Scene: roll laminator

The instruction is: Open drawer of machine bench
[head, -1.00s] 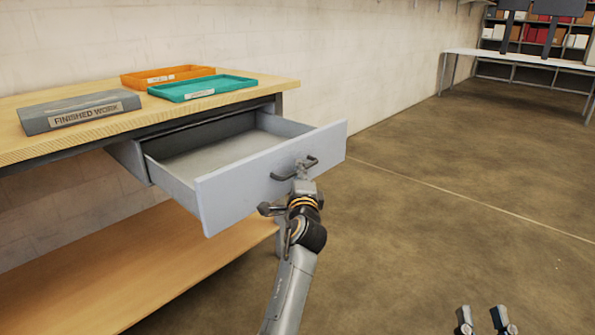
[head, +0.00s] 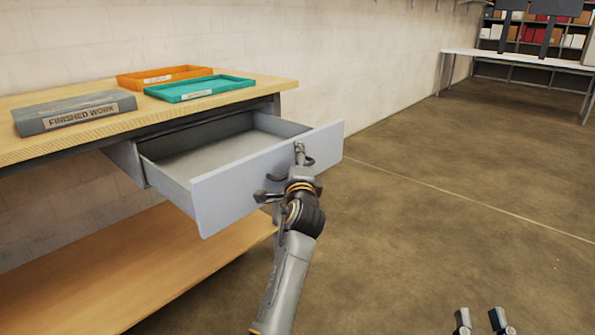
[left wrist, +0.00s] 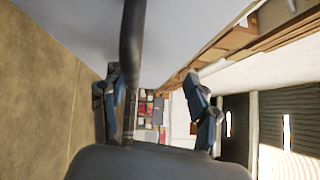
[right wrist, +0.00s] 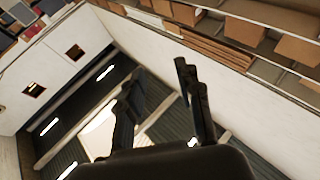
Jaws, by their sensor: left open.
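The drawer (head: 262,178) of the wooden-topped bench (head: 60,145) is pulled well out, and its empty-looking inside shows. My left gripper (head: 291,166) is at the drawer's front, by the dark handle (head: 271,178), which it partly hides. In the left wrist view the fingers of this gripper (left wrist: 155,90) are spread apart. A dark bar (left wrist: 132,45), seemingly the handle, runs between them, nearer the left finger. My right gripper (head: 482,321) is at the bottom right of the head view, away from the bench, open and empty; its fingers are apart in the right wrist view (right wrist: 160,90).
A grey "FINISHED WORK" block (head: 75,112), an orange tray (head: 165,77) and a teal tray (head: 200,88) are on the bench top. A lower wooden shelf (head: 140,265) is underneath. Floor to the right is clear; a white table (head: 520,59) stands far back.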

